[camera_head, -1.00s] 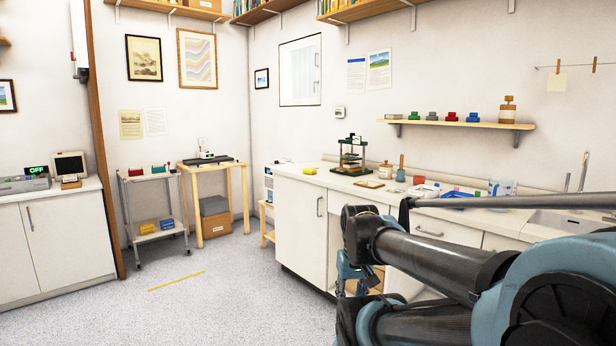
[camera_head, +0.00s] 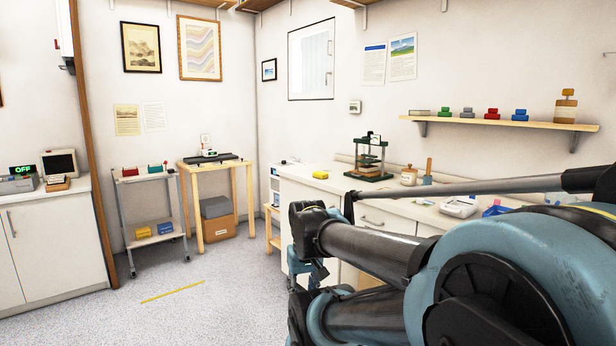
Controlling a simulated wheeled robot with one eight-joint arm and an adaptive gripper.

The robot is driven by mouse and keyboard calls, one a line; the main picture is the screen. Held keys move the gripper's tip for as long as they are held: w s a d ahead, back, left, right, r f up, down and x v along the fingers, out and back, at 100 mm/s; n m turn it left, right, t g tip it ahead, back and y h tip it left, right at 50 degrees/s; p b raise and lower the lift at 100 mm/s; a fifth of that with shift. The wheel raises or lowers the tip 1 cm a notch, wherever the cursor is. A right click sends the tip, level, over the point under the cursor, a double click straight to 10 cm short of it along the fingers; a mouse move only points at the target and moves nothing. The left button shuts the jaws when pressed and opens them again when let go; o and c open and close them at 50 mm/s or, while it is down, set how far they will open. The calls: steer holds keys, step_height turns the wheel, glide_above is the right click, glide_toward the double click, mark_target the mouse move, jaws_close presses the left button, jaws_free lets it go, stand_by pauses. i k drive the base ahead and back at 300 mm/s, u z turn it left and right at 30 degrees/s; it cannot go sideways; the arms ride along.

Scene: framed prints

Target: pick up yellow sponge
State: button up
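A small yellow block that looks like the sponge (camera_head: 320,174) lies on the white counter (camera_head: 336,183), near its far left end. My arm fills the lower right of the head view. What seems to be my gripper (camera_head: 306,270) hangs at the arm's far end, in front of the counter's cabinet face, below and apart from the yellow block. It is mostly hidden by my arm, and its fingers cannot be made out.
A green press (camera_head: 368,160), a jar (camera_head: 408,176) and a white device (camera_head: 459,206) stand on the counter. The floor (camera_head: 210,300) at left centre is open.

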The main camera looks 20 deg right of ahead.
mark_target(318, 175)
steer(key=z, duration=0.35)
steer(key=i, duration=1)
steer(key=z, duration=0.55)
